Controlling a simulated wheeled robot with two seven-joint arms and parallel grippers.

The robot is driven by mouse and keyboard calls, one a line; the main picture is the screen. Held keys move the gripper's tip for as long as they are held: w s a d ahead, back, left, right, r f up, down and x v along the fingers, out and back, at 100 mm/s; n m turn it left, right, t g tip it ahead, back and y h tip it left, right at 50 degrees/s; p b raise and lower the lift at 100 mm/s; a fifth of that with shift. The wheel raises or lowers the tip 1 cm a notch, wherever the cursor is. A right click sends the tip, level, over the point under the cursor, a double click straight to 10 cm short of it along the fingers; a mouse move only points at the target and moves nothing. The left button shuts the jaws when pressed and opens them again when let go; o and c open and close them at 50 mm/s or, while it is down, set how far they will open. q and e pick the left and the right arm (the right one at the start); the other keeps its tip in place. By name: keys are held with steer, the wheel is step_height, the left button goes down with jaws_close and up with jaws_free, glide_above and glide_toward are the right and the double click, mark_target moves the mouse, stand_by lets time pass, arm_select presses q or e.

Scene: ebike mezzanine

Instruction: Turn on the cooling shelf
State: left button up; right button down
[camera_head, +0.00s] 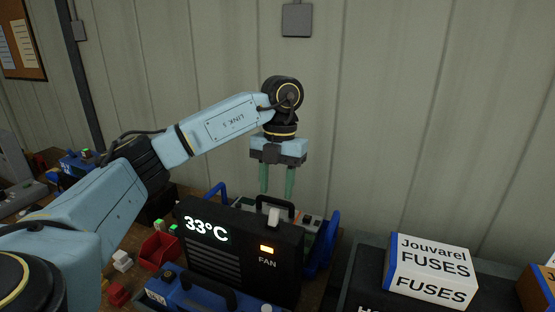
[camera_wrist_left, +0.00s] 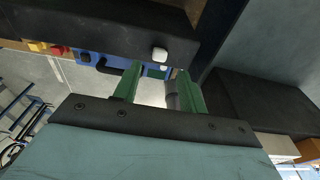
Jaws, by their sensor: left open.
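The cooling shelf (camera_head: 215,252) is a black box on the bench with a lit 33°C display. An amber lamp (camera_head: 267,249) glows above the word FAN on its front. A pale switch (camera_head: 273,216) stands up at its top edge; a pale knob that looks like it also shows in the left wrist view (camera_wrist_left: 159,54). My left gripper (camera_head: 276,193) points down with its green fingers apart and empty, above and seemingly behind the switch. In the left wrist view the fingers (camera_wrist_left: 160,68) are apart, near the knob. I cannot tell whether they touch anything. My right gripper is out of sight.
A blue case (camera_head: 190,295) with a black handle stands in front of the shelf. A red bin (camera_head: 159,250) is at its left. A FUSES box (camera_head: 430,270) sits on a dark surface at the right. The wall (camera_head: 370,120) is close behind; the air above is clear.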

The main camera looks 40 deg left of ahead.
arm_select(q)
step_height(320, 180, up, 7)
steer(key=p, duration=0.1)
steer(key=shift+w+a+p, duration=0.2)
steer(key=shift+w+p, duration=0.2)
steer(key=shift+w, duration=0.05)
